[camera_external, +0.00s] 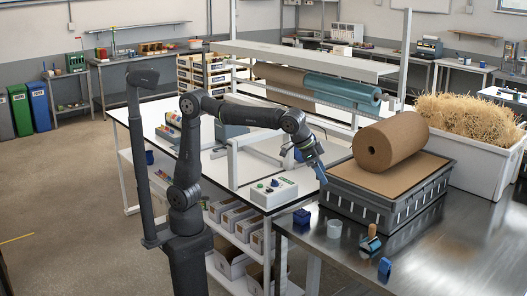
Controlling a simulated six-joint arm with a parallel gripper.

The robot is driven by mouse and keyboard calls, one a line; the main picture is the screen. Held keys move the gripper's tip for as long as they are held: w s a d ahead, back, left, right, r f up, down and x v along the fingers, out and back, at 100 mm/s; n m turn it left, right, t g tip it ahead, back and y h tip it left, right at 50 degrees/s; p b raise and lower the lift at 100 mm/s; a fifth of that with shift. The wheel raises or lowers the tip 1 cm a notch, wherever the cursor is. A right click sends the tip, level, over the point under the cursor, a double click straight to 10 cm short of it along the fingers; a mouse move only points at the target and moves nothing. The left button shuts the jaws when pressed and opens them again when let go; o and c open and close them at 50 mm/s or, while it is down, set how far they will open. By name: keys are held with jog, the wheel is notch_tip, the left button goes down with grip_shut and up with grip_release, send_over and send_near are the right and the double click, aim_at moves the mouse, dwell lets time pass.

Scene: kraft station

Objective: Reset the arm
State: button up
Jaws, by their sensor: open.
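My gripper (321,174) is at the end of my arm, in the middle of the external view. It points down and hangs just left of the dark grey crate (365,205), above the gap between the white table and the steel table. Its fingers are small in the view, and I see nothing held between them. Whether it touches the crate's side cannot be told.
A kraft paper roll (405,135) lies on the crate's brown top. A white control box (268,192) stands on the white table (150,125). The steel table (440,250) bears a blue box (301,216), a pale cup (334,229) and a tape dispenser (370,241). A white bin (480,165) holds straw-like filling.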

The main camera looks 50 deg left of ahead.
jog(key=r, duration=0.1)
jog(key=w+r, duration=0.1)
jog(key=r, duration=0.1)
jog(key=w+a+r, duration=0.1)
jog(key=r, duration=0.1)
jog(key=shift+w, duration=0.15)
jog(key=shift+o, duration=0.2)
